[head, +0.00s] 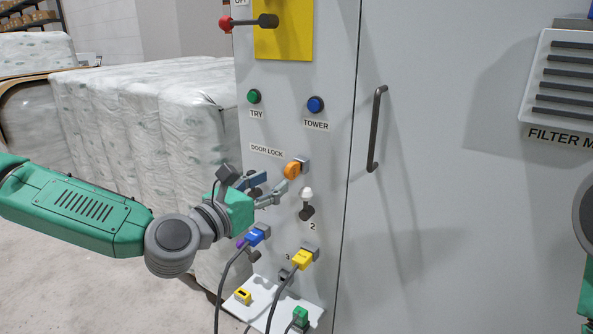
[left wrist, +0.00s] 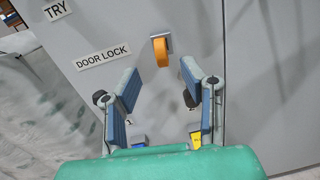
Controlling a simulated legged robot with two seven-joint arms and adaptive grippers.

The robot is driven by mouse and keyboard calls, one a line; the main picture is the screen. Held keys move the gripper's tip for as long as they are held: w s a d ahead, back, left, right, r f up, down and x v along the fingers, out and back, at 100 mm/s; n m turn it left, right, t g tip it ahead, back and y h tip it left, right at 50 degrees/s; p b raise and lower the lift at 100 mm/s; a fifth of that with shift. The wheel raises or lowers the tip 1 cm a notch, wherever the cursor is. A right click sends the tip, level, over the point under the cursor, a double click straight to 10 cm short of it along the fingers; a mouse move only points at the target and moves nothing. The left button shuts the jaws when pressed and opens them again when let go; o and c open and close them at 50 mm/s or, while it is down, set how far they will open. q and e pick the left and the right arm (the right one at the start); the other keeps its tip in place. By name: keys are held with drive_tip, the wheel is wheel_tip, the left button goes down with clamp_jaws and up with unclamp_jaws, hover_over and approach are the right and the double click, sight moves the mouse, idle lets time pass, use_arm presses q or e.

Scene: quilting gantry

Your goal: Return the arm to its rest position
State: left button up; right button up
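My left gripper (head: 270,188) is in front of the grey cabinet, by the DOOR LOCK label. In the left wrist view its two blue-padded fingers (left wrist: 158,80) stand apart with nothing between them. The orange door lock knob (head: 292,170) is just beyond the fingertips. It also shows in the left wrist view (left wrist: 160,52), upright and apart from both fingers. My left arm (head: 75,212) reaches in from the left, its forearm roughly level. Of my right arm only a grey and green part shows at the right edge; its gripper is out of view.
Blue (head: 256,235) and yellow (head: 302,259) cable plugs sit below the gripper, their cables hanging down. A white shelf (head: 262,290) juts out at the bottom. A door handle (head: 377,130) stands out on the right. Wrapped bales (head: 150,110) stand behind the arm on the left.

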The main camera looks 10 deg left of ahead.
use_arm(q)
drive_tip(key=v, duration=0.7)
drive_tip(key=s+d+f+m+g+p, duration=0.2)
drive_tip(key=s+d+f+m+g, duration=0.25)
drive_tip(key=s+f+m, duration=0.5)
drive_tip(key=s+d+f+m+g+p, duration=0.25)
drive_tip(key=s+f+m+g, duration=0.3)
drive_tip(key=f, duration=0.65)
drive_tip(key=s+a+f+m+g+y+p, duration=0.1)
drive_tip(key=s+a+f+m+g+y, duration=0.2)
drive_tip(key=s+a+m, duration=0.4)
drive_tip(key=s+a+f+m+g+y+p, duration=0.1)
drive_tip(key=s+a+f+m+g+y, duration=0.2)
drive_tip(key=s+a+m, duration=0.4)
wheel_tip(320, 180, down, 3)
drive_tip(key=shift+s+a+r+m+y+p, duration=0.35)
drive_tip(key=shift+m+y, duration=0.25)
drive_tip(key=shift+m, duration=0.5)
drive_tip(key=shift+w+f, duration=0.1)
drive_tip(key=shift+w, duration=0.1)
